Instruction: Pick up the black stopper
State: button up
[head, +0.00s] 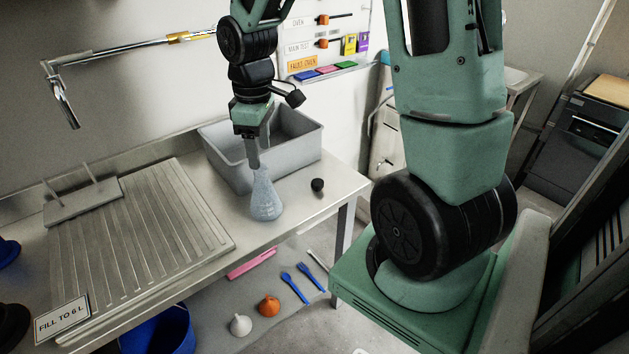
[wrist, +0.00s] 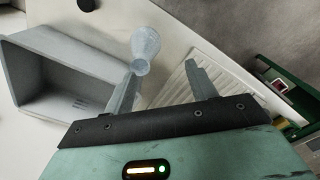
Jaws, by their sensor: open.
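The black stopper (head: 317,185) is a small dark ball-like piece on the steel counter, near its right edge and to the right of a flask. In the wrist view the black stopper (wrist: 88,4) is partly cut off at the top edge. My gripper (head: 253,164) points down above the counter, to the left of the stopper and apart from it. In the wrist view my gripper (wrist: 160,68) has its fingers spread with nothing held between them. The bluish conical flask (head: 265,198) stands on the counter close to my fingers; I cannot tell whether they touch.
A grey basin (head: 300,145) stands behind the flask; the wrist view shows the basin (wrist: 50,95) at left. A ribbed drainboard (head: 150,235) covers the counter's left part. The counter around the stopper is clear. A tap (head: 68,105) reaches over the left side.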

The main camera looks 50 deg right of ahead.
jog(key=s+d+f+p, duration=0.1)
jog(key=d, duration=1.6)
send_over(318, 182)
jog(key=shift+m, duration=0.4)
jog(key=f, duration=1.1)
jog(key=shift+w+d+f, duration=0.1)
jog(key=shift+w+f, duration=0.1)
jog(key=shift+f, duration=0.2)
jog(key=shift+s+f+p, duration=0.15)
jog(key=shift+f+p, duration=0.55)
jog(key=shift+f, duration=2.2)
jog(key=c, duration=1.1)
